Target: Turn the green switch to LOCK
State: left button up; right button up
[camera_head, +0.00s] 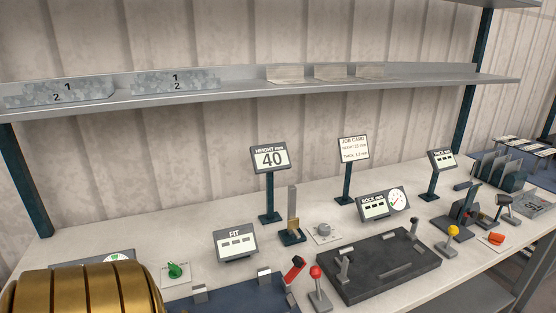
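The green switch (174,269) is a small green knob on a white plate, on the near left part of the bench. The marks on its plate are too small to read, so I cannot tell which position it points to. Neither my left gripper nor my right gripper shows in this view, and nothing is touching the switch.
The bench (190,240) also carries a FIT display (236,242), a red-handled lever (293,270), a red-knobbed lever (317,285), a dark block (395,275) and a yellow-knobbed lever (451,238). A shelf (240,95) with metal pieces runs above. Bench behind the switch is clear.

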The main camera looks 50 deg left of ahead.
aim_at(175, 272)
jog(key=u, duration=2.55)
jog(key=l+u, duration=0.2)
jog(key=u, duration=0.15)
